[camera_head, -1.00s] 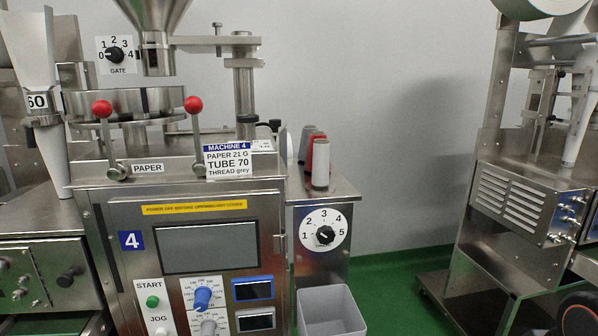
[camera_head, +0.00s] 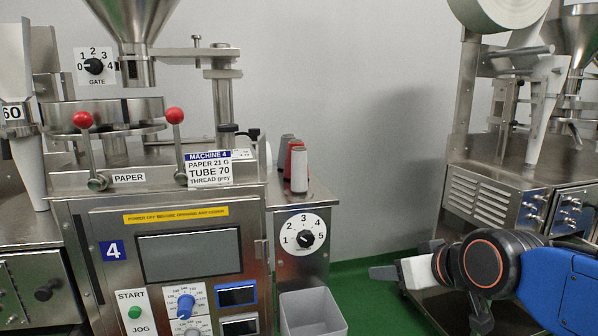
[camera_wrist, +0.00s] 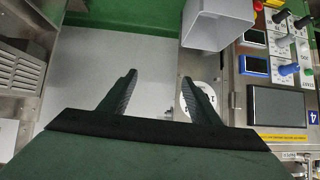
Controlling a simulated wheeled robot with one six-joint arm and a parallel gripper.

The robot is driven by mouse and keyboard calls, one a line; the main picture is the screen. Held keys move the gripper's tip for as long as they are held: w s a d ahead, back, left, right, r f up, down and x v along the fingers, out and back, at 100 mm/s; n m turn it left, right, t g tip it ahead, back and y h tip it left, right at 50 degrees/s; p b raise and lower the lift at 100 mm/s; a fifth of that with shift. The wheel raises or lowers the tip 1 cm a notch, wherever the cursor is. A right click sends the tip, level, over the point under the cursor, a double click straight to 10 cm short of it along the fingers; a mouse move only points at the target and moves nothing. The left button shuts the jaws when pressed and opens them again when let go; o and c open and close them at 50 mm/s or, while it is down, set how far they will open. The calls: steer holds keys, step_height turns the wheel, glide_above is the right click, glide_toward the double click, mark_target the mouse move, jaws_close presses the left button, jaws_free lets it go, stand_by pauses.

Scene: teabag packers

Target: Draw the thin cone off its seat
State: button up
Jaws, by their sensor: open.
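Small thread cones stand in a row on the metal shelf right of machine 4: a white cone (camera_head: 299,170) in front, a red cone (camera_head: 293,152) and a dark grey cone (camera_head: 285,148) behind, partly hidden. Long white funnel-like cones also show, one labelled 60 (camera_head: 25,135) at the far left and one on the right machine (camera_head: 543,112). I cannot tell which is the thin cone. My gripper (camera_head: 384,273) is at lower right, well apart from all of them. In the wrist view my gripper (camera_wrist: 157,88) is open and empty, fingers spread.
A grey open bin (camera_head: 312,312) stands below the shelf's dial (camera_head: 306,236); it also shows in the wrist view (camera_wrist: 217,25). Two red-knobbed levers (camera_head: 175,116) rise from machine 4. Green floor (camera_head: 375,290) lies between the machines.

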steer(key=w+a+r+n+t+y, duration=0.1)
steer(key=w+a+r+t+y, duration=0.1)
steer(key=w+a+r, duration=0.4)
steer(key=t+y, duration=0.2)
steer(key=t, duration=0.2)
glide_toward(294, 154)
steer(key=shift+n, duration=0.4)
steer(key=x, duration=0.5)
steer(key=d+x, duration=0.1)
steer(key=x, duration=0.4)
steer(key=f+x, duration=0.1)
steer(key=x, duration=0.4)
steer(key=shift+w+d+f, duration=0.1)
steer(key=shift+w+d, duration=0.25)
steer(key=shift+w, duration=0.05)
steer(key=c, duration=1.1)
